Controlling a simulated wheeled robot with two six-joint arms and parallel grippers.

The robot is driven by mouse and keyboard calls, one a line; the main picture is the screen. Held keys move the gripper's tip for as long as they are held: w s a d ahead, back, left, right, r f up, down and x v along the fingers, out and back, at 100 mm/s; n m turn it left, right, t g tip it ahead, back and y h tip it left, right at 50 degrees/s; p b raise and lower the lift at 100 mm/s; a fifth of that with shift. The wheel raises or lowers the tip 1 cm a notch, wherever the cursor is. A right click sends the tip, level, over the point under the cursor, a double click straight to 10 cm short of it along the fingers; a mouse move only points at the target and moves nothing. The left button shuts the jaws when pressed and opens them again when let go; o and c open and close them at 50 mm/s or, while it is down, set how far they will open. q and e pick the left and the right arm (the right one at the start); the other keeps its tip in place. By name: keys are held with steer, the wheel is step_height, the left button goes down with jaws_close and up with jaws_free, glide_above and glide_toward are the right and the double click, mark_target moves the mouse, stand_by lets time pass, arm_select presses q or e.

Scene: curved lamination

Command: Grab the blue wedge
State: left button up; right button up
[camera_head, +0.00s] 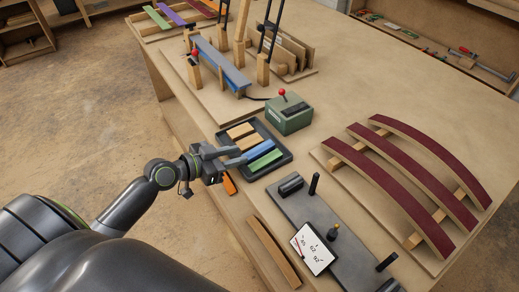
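My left gripper (236,156) is at the tray's left edge, just left of the blue wedge. Its two fingers are apart with nothing between them, pointing toward the tray. Whether a fingertip touches the tray cannot be told. My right gripper is not in view.
Tan wedges (241,131) fill the tray's far end. A green box with a red knob (289,113) stands behind the tray. An orange piece (229,184) lies below my gripper.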

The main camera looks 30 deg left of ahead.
mark_target(255, 152)
arm_select(q)
steer(key=shift+p+x, duration=0.6)
steer(key=shift+x, duration=1.8)
steer(key=shift+w+d+f, duration=0.2)
steer(key=shift+w, duration=0.1)
steer(key=shift+f, duration=0.1)
steer(key=shift+c, duration=0.4)
